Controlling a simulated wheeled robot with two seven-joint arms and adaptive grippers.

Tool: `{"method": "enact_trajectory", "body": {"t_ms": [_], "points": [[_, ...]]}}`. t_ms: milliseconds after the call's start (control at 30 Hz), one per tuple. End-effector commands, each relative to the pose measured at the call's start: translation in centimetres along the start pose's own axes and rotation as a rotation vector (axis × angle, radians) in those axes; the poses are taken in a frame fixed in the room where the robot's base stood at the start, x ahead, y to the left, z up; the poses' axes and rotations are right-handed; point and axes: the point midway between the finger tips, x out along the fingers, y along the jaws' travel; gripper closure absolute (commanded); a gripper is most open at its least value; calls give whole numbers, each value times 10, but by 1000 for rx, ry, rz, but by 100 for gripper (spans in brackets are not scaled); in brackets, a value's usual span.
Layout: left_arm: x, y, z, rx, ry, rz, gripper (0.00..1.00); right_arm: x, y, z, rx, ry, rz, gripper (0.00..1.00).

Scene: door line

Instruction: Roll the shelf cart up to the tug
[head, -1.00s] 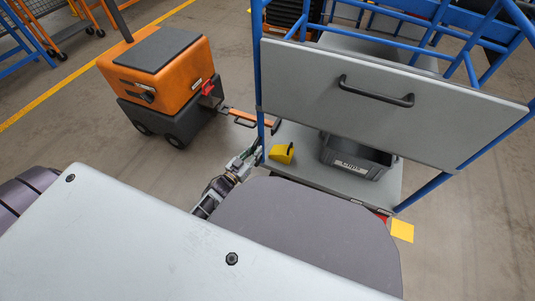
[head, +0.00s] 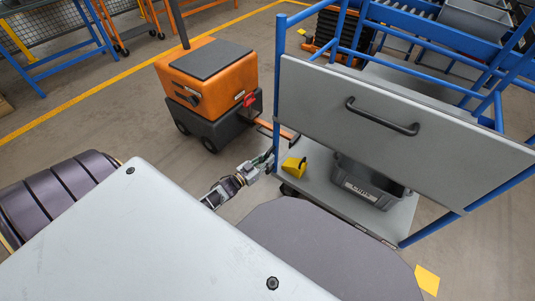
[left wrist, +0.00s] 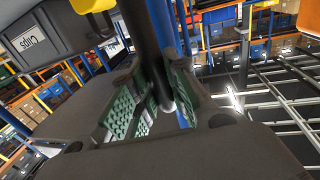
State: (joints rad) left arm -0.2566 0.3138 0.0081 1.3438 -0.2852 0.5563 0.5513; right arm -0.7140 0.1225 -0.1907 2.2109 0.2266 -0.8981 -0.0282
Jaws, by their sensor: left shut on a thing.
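The shelf cart has a blue tube frame (head: 278,75), a grey panel with a black handle (head: 383,118) and a low grey shelf (head: 318,190). It stands upright at the right of the head view. The orange and dark grey tug (head: 208,80) stands beyond it, to the left. The tug's orange bar (head: 272,130) reaches toward the cart's left post; whether they touch I cannot tell. My left gripper (head: 265,162) is at that post, its green pads (left wrist: 160,95) shut on a dark upright bar (left wrist: 140,30) of the cart. My right gripper is out of view.
A yellow floor patch (head: 427,280) lies near the cart's right corner. Blue racks (head: 425,30) stand behind the cart. Floor left of the tug is open.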

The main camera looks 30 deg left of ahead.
Motion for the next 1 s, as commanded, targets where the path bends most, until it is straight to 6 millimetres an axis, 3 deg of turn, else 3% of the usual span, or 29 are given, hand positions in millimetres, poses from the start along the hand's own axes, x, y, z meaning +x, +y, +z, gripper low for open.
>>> {"method": "enact_trajectory", "body": {"t_ms": [33, 200, 667, 1000], "points": [[3, 2, -6, 4, 15, 6, 82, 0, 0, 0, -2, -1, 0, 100], [3, 1, -7, 2, 15, 4, 61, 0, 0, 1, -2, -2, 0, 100], [-2, 1, -2, 0, 4, 2, 61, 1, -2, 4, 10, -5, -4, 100], [-24, 1, -1, -1, 4, 1, 61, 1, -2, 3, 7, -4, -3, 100]]}}
